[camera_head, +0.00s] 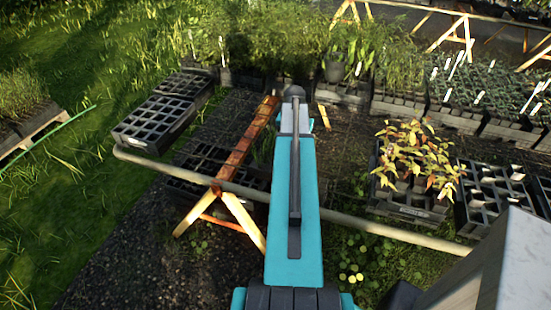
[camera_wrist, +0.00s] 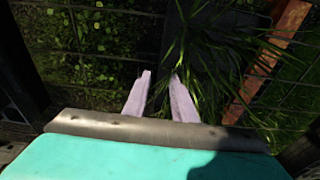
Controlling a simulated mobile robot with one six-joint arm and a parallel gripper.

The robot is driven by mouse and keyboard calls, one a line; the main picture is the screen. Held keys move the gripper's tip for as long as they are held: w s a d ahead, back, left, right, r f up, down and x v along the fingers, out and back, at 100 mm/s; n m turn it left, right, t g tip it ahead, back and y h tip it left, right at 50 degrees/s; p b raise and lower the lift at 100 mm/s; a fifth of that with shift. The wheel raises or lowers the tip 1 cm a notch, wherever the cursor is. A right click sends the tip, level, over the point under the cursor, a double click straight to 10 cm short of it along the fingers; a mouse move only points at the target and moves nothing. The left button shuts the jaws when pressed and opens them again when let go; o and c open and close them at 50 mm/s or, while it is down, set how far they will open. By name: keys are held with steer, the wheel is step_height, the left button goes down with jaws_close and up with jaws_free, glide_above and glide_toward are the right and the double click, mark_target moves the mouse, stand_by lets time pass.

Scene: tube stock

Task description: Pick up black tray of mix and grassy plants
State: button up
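My gripper (camera_wrist: 161,75) shows in the wrist view as two pale fingers with a gap between them, open, with nothing clearly held. A grassy plant (camera_wrist: 215,55) with long thin green leaves stands just beyond and to the right of the fingers. Its base and any tray under it are in dark shadow. In the head view, a small grassy tuft (camera_head: 262,150) shows left of my teal arm, by a black tray (camera_head: 185,188) under the orange trestle. My arm hides much of this spot and the gripper. I cannot tell which tray holds mix.
An orange wooden trestle (camera_head: 238,150) and a grey pipe rail (camera_head: 370,227) cross near the arm. The trestle's beam (camera_wrist: 270,65) is right of the fingers. Empty black crates (camera_head: 160,120) stand left. A yellow-leaved plant (camera_head: 418,160) stands right. Potted plants line the back.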

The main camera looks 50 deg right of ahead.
steer(key=shift+f, duration=0.15)
steer(key=shift+d+f+p, duration=0.1)
steer(key=shift+f+p, duration=0.65)
steer(key=shift+f, duration=0.35)
steer(key=shift+d+f+p, duration=0.2)
steer(key=shift+f+p, duration=0.15)
steer(key=shift+f, duration=1)
jaws_close()
